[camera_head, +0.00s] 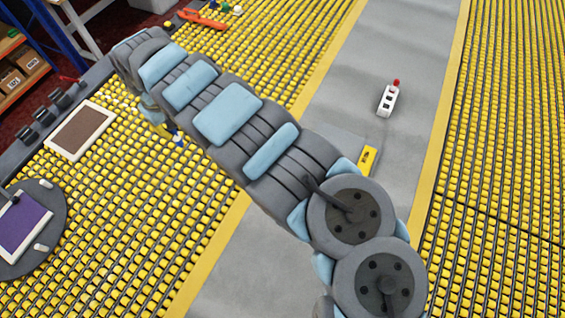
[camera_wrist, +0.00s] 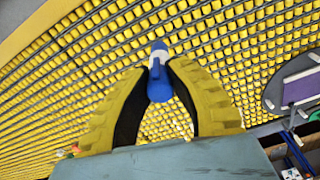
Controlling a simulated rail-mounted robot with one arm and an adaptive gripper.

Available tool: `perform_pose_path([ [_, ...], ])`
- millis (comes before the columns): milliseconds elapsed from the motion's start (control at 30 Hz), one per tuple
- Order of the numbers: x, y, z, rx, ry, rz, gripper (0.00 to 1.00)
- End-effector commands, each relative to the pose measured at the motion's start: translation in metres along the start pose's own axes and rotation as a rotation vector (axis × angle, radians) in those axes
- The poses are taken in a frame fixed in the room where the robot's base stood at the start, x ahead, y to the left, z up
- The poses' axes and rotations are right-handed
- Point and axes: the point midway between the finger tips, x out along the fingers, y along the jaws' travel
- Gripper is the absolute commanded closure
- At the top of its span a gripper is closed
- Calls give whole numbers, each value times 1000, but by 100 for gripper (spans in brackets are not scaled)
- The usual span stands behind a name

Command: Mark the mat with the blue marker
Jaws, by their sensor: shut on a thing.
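My gripper (camera_wrist: 160,70) has its two yellow fingers shut on the blue marker (camera_wrist: 159,88), which has a white band or part near its top. In the head view my gripper is partly hidden behind my arm, and a bit of the blue marker (camera_head: 178,141) shows below it, above the yellow rollers. A brown mat with a white border (camera_head: 81,131) lies to the left of the gripper, apart from it. A purple mat (camera_head: 21,224) lies on a round grey plate (camera_head: 55,215) at the far left. It also shows at the wrist view's right edge (camera_wrist: 301,88).
Yellow roller beds (camera_head: 110,215) lie on both sides of a grey walkway (camera_head: 400,45). Dark cylinders (camera_head: 43,116) line the left edge, near shelves with boxes (camera_head: 27,62). A white block with a red top (camera_head: 387,100) is on the walkway. An orange tool (camera_head: 203,19) lies at the back.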

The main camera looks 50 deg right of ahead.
Motion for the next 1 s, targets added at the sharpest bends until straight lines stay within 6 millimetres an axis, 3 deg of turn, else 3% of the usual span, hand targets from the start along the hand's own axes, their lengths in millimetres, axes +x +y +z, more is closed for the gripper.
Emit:
perform_pose_path([
  [33, 9, 23, 13, 2, -1, -2, 100],
  [100, 22, 50, 26, -11, 10, -4, 100],
  [267, 53, 108, 63, -39, 38, -7, 100],
  [500, 98, 186, 135, -78, 77, -12, 100],
  [800, 153, 255, 247, -123, 129, -24, 100],
  [1000, 187, 280, 329, -152, 163, -31, 100],
])
